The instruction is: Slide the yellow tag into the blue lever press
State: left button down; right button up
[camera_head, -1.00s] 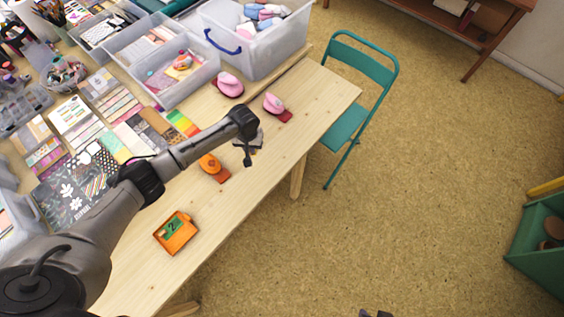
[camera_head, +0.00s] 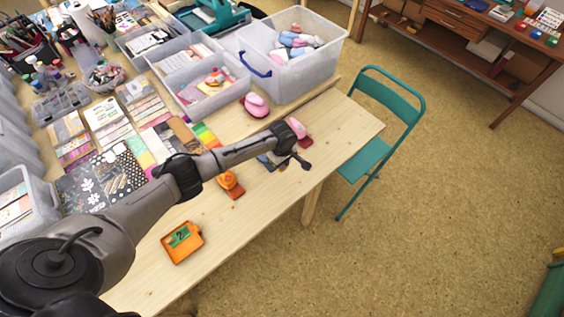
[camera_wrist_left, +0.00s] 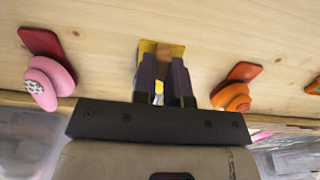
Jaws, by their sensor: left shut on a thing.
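My left gripper (camera_head: 303,163) is above the table's right part, near its front edge. In the left wrist view, its dark fingers (camera_wrist_left: 162,75) are shut on the yellow tag (camera_wrist_left: 147,46), with a small brown patch between the fingertips. The tag cannot be made out in the head view. I cannot pick out the blue lever press for certain. My right gripper is not in view.
An orange box (camera_head: 183,241) lies nearer. Clear bins (camera_head: 292,75) stand behind. A teal chair (camera_head: 384,120) is right of the table.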

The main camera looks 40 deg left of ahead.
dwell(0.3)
pick_arm(q)
jog(key=shift+r+p, duration=0.1)
jog(key=shift+p, duration=0.5)
jog(key=shift+f+b, duration=1.7)
jog(key=shift+f, duration=1.25)
jog(key=shift+w+a, duration=0.15)
jog(key=shift+a, duration=0.95)
jog(key=shift+w+a, duration=0.15)
jog(key=shift+a, duration=0.55)
jog(key=shift+a, duration=0.15)
jog(key=c, duration=1.1)
grip_release()
